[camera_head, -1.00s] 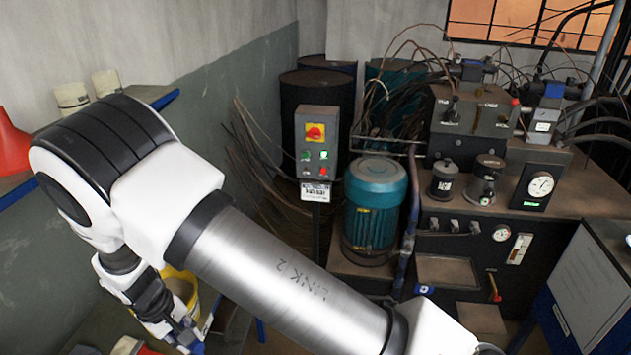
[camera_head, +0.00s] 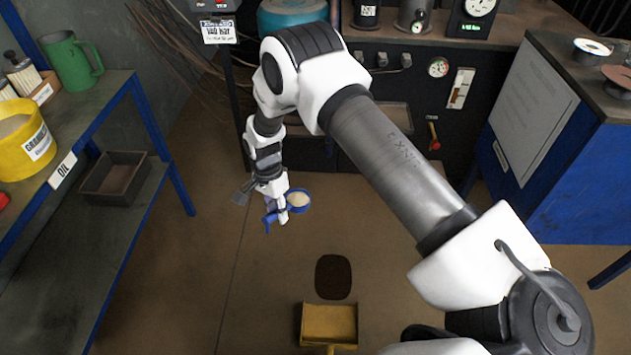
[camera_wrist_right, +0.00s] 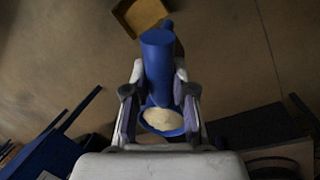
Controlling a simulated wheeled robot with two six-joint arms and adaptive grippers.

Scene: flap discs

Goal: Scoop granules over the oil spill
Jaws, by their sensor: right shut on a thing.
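The oil spill (camera_head: 333,277) is a dark rounded patch on the brown floor. My right gripper (camera_head: 279,208) is shut on a blue scoop (camera_head: 270,219) and holds it up and to the left of the spill in the head view. Pale granules (camera_head: 299,199) lie in the scoop's bowl. In the right wrist view the scoop's handle (camera_wrist_right: 157,58) is between the fingers (camera_wrist_right: 158,88), and the granules show (camera_wrist_right: 162,119). A yellow granule bucket (camera_head: 42,150) stands on the left bench. My left gripper is out of view.
A yellow dustpan (camera_head: 328,324) lies on the floor just in front of the spill; it also shows in the wrist view (camera_wrist_right: 140,14). A dark tray (camera_head: 114,178) is on the lower shelf at left. A blue cabinet (camera_head: 560,185) stands at right. Floor around the spill is open.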

